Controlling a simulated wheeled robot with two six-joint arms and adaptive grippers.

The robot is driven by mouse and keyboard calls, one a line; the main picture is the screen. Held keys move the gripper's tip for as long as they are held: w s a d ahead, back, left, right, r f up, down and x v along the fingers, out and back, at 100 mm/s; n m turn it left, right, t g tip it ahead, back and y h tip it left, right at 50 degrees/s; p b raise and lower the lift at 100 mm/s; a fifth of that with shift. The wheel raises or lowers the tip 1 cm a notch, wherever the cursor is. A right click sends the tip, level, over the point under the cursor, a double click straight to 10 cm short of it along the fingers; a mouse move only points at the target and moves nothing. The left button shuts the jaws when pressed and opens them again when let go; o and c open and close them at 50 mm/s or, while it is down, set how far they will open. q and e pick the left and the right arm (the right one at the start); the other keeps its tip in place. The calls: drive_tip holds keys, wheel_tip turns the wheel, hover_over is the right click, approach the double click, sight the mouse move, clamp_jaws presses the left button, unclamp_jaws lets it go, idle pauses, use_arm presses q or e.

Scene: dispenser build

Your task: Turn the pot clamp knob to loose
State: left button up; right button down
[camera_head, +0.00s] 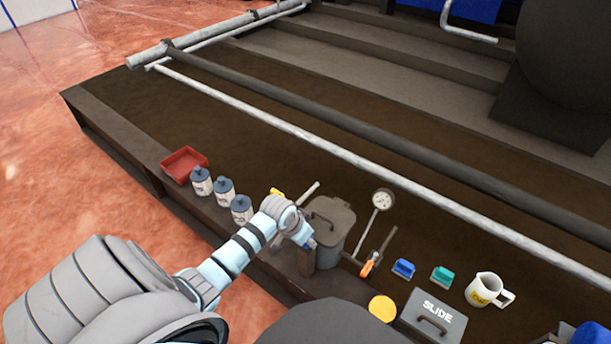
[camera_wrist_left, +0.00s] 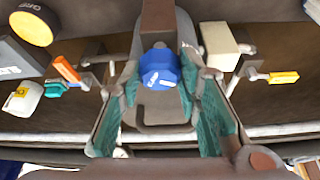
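The pot clamp knob (camera_wrist_left: 160,69) is a blue knob with white marking in front of the grey lidded pot (camera_head: 335,218); the marking is too small to read. In the head view only a sliver of blue shows by my left gripper (camera_head: 303,238), which hides most of it. In the left wrist view my left gripper (camera_wrist_left: 170,80) is open, its teal-padded fingers standing on either side of the knob with gaps visible. I cannot tell exactly how far the fingertips reach along the knob. My right gripper is not in view.
Several blue-capped bottles (camera_head: 223,190) and a red tray (camera_head: 184,165) stand left of the pot. A long pipe (camera_head: 400,178) runs behind.

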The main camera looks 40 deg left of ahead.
use_arm(q)
drive_tip(key=shift+c, duration=1)
drive_tip(key=shift+r+n+p, duration=0.15)
drive_tip(key=shift+n+p, duration=0.15)
drive_tip(key=shift+p, duration=0.45)
drive_tip(key=n+y+p, duration=0.1)
drive_tip(key=n+p, duration=0.2)
drive_tip(key=p, duration=0.1)
drive_tip(key=shift+d+p, duration=0.15)
drive_tip(key=shift+p, duration=0.15)
drive_tip(key=shift+n+y+p, duration=0.5)
drive_tip(key=shift+n, duration=0.1)
drive_tip(key=shift+n+p, duration=0.35)
drive_tip(key=shift+n, duration=0.25)
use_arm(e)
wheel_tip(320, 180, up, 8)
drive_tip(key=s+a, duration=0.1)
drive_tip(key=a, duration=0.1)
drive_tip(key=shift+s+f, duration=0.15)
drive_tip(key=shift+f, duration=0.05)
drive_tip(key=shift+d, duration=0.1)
use_arm(q)
drive_tip(key=o, duration=1.1)
drive_tip(key=shift+o, duration=0.2)
